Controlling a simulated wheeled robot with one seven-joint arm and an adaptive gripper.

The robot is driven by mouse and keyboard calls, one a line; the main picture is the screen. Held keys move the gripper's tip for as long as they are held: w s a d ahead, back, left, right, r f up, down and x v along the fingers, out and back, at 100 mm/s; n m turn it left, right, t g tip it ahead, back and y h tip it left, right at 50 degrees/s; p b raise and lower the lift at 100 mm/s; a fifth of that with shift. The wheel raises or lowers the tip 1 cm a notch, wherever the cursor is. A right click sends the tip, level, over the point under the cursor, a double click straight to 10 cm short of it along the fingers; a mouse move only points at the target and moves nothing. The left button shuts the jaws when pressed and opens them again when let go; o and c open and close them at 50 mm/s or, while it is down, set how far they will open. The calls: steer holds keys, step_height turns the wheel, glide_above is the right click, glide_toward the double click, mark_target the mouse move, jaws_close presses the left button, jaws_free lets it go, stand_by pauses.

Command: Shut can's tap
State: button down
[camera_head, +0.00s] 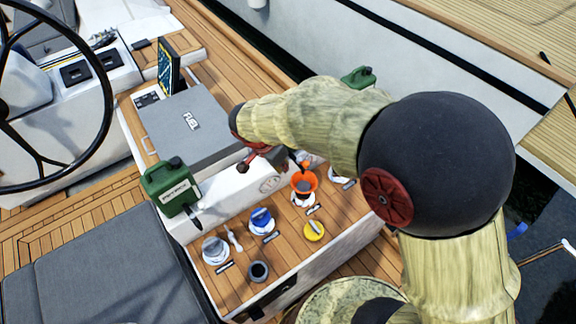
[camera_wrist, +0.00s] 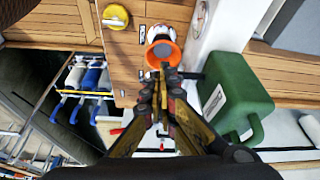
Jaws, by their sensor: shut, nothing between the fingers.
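A green can (camera_head: 170,187) with a pale label stands at the left on the white ledge beside the grey box. A dark, spout-like part (camera_head: 195,215) hangs at its lower right; I cannot tell whether this tap is open. A second green can (camera_head: 358,77) shows partly behind my arm.
Blue (camera_head: 262,220), white (camera_head: 215,250) and yellow (camera_head: 314,230) round items and a dark cup (camera_head: 259,271) stand on the wooden counter. The grey FUEL box (camera_head: 190,125) and steering wheel (camera_head: 62,100) are at the left. A gauge (camera_head: 269,184) is on the white ledge.

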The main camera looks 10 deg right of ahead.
steer(key=w+d+f, duration=0.3)
steer(key=d+f, duration=0.2)
steer(key=f, duration=0.3)
steer(key=shift+w+d, duration=0.4)
